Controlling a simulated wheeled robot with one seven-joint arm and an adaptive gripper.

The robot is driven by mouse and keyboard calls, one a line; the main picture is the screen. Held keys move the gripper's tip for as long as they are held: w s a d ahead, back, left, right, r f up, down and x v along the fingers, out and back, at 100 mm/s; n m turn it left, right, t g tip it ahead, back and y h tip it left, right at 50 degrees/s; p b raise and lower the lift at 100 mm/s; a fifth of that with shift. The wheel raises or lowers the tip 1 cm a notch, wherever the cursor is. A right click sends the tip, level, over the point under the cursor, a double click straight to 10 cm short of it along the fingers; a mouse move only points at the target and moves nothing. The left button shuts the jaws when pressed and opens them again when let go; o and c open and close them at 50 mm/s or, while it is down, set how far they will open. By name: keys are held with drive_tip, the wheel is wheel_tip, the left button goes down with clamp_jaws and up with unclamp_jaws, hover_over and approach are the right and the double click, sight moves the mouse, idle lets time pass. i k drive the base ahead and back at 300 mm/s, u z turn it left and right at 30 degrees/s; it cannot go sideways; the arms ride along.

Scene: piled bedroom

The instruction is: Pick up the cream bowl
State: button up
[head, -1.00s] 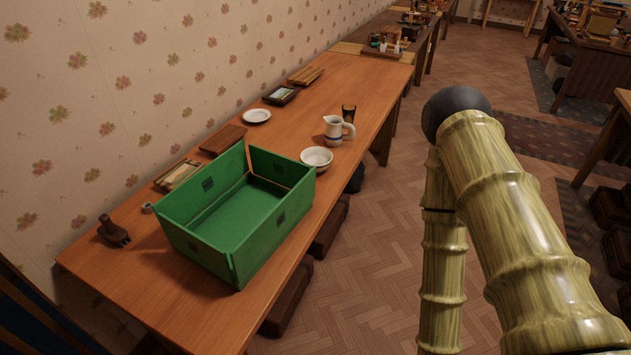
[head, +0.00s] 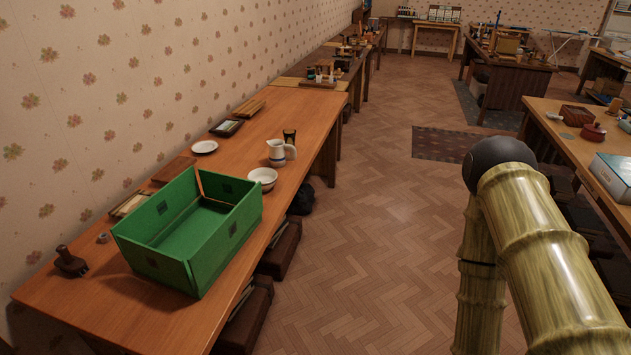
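The cream bowl (head: 263,178) stands upright on the wooden table at the left, near its right edge. It sits just behind the green box, and the box's far corner comes close to it in the picture. My arm shows at the right of the head view, over the floor and well apart from the bowl. My gripper is out of view.
The open green box (head: 190,262) fills much of the near wooden table (head: 95,318). The floor (head: 370,240) right of the table is clear.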

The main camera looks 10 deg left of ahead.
sight(267, 176)
drive_tip(key=z, duration=0.9)
drive_tip(key=i, duration=1.05)
drive_tip(key=u, duration=1.7)
